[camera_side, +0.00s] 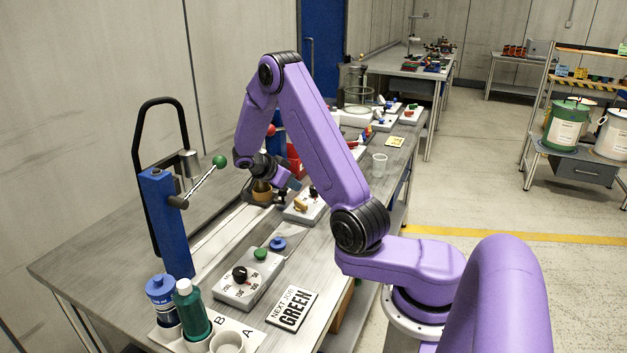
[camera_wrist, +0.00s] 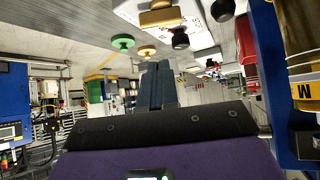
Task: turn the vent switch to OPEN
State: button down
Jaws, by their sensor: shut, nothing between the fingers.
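A white control box (camera_side: 292,214) stands on the bench beside my gripper, with a brass-coloured switch (camera_side: 300,205) and a black knob (camera_side: 313,191) on it. In the wrist view the brass switch (camera_wrist: 160,17) and a black knob (camera_wrist: 181,40) show at the top, on a pale panel with small markings. The lettering is too small to read, so I cannot tell which control is the vent switch or its setting. My gripper (camera_side: 281,200) is low over the bench, near the box's left side. In the wrist view its dark fingers (camera_wrist: 156,68) are together and empty, apart from the switch.
A nearer grey box (camera_side: 245,285) carries a black dial and green button. A blue post with a green-knobbed lever (camera_side: 219,161) stands left. Bottles (camera_side: 188,305) and a "NEXT JOB GREEN" sign (camera_side: 293,307) are at the front.

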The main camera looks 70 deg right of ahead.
jog(key=s+a+r, duration=0.6)
jog(key=s, duration=0.3)
jog(key=shift+s+r, duration=0.25)
jog(key=shift+r, duration=0.15)
